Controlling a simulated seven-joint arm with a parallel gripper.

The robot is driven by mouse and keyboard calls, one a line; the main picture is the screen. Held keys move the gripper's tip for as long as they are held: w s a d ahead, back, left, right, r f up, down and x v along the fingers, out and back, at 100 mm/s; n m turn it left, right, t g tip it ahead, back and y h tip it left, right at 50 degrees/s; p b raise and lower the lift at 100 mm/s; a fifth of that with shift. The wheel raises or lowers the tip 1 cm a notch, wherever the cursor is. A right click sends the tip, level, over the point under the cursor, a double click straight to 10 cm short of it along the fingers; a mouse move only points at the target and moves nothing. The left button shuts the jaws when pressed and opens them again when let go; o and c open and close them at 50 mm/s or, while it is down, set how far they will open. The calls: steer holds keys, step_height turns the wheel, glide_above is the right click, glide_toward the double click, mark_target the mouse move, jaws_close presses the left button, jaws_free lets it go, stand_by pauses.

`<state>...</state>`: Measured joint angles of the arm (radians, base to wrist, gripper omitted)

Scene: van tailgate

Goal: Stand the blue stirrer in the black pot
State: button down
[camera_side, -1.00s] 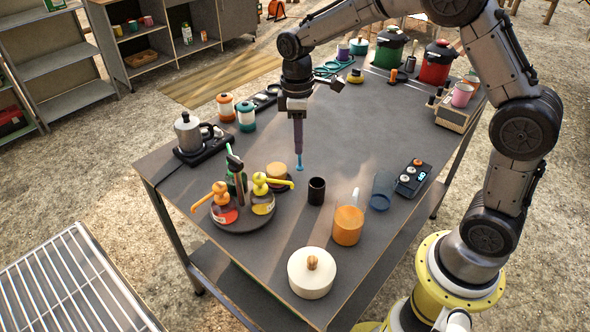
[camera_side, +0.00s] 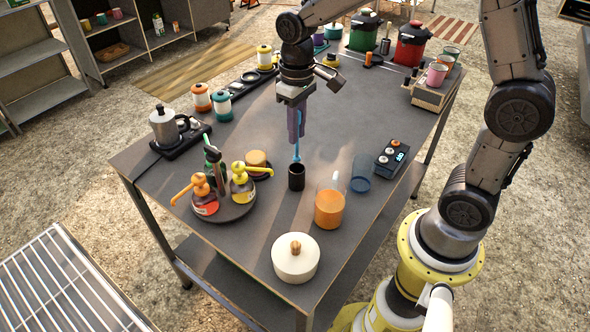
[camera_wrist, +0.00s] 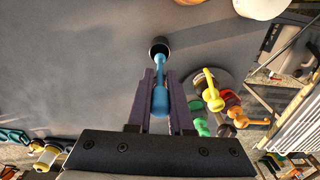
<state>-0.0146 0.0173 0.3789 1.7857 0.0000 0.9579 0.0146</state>
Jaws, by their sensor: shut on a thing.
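The blue stirrer (camera_side: 297,152) hangs close to upright from my gripper (camera_side: 297,137), whose purple fingers are shut on its upper part. The black pot (camera_side: 296,179) is a small dark cup standing on the table, directly below the stirrer. In the wrist view the stirrer (camera_wrist: 160,98) runs between my gripper's fingers (camera_wrist: 160,76), and its far end overlaps the mouth of the pot (camera_wrist: 158,45). The lower tip is at or just above the rim; I cannot tell whether it is inside.
A glass jug with orange liquid (camera_side: 329,209) and a clear glass (camera_side: 361,176) stand right of the pot. A round tray (camera_side: 237,211) with pump bottles is to the left. A white lidded pot (camera_side: 295,260) is in front. The table's middle, behind the pot, is clear.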

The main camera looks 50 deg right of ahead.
mark_target(296, 155)
step_height(296, 155, down, 8)
steer(key=shift+f, duration=0.2)
steer(key=shift+f, duration=0.1)
stand_by(0.3)
steer(key=c, duration=0.8)
jaws_free()
step_height(296, 155, up, 12)
steer(key=shift+s+r, duration=0.1)
steer(key=shift+r, duration=0.15)
steer(key=s+r+t, duration=0.1)
steer(key=s+t, duration=0.1)
steer(key=s, duration=0.4)
steer(key=s+r+t, duration=0.1)
steer(key=s+r, duration=0.1)
steer(key=s, duration=0.4)
steer(key=s+r+t, duration=0.2)
steer(key=s, duration=0.5)
steer(key=shift+d+r+t, duration=0.1)
steer(key=shift+d+t, duration=0.15)
steer(key=shift+t, duration=0.05)
